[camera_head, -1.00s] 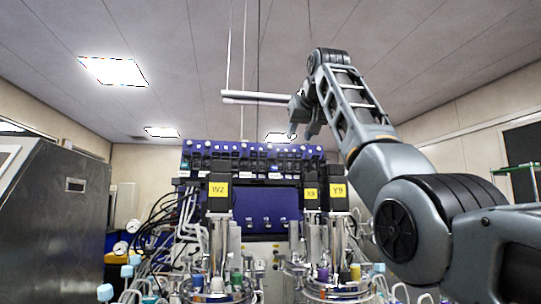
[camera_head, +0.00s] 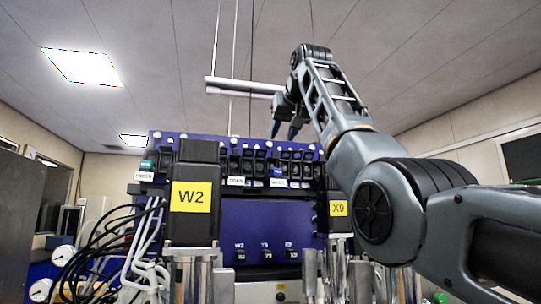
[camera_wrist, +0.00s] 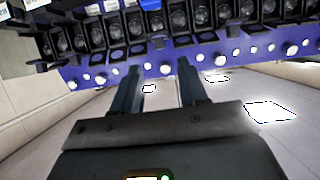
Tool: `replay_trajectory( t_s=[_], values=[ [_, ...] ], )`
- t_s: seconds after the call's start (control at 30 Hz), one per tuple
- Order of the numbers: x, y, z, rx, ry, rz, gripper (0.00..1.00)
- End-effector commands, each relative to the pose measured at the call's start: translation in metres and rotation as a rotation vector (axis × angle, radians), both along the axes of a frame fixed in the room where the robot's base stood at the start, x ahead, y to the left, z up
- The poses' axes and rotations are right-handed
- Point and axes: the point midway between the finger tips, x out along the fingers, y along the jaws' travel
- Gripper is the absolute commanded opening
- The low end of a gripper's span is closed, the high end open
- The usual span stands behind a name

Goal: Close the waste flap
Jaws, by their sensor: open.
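I cannot make out a waste flap in either view. The blue bioreactor panel (camera_head: 275,225) stands ahead, with a row of dark pump-like units (camera_head: 265,165) along its top. My gripper (camera_head: 286,130) is raised near the panel's top edge, its two fingers pointing down. In the wrist view, the fingers of my gripper (camera_wrist: 160,82) are apart with nothing between them. The dark units (camera_wrist: 150,25) and the blue panel edge (camera_wrist: 95,75) lie beyond the fingertips; I cannot tell how far.
A dark block with a yellow W2 label (camera_head: 191,197) stands close in front at left. Another block labelled X9 (camera_head: 338,208) is beside my arm. Black and white hoses (camera_head: 135,250) hang left, near a steel cabinet (camera_head: 18,225). Space near the ceiling is mostly clear.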

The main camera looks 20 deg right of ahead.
Motion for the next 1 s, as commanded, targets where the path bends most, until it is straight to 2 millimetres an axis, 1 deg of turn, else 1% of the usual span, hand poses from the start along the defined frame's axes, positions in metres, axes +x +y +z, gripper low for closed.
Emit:
replay_trajectory(
  t_s=[0.17, 0.4, 0.6, 0.77, 1.0],
  values=[
    [0.011, 0.0, -0.002, 0.0, 0.002, 0.0, 0.43],
    [0.045, 0.0, -0.015, 0.0, 0.004, 0.0, 0.43],
    [0.066, 0.0, -0.025, 0.0, 0.003, 0.0, 0.43],
    [0.072, 0.0, -0.03, 0.0, 0.001, 0.0, 0.43],
    [0.072, 0.0, -0.03, 0.0, 0.0, 0.0, 0.42]
  ],
)
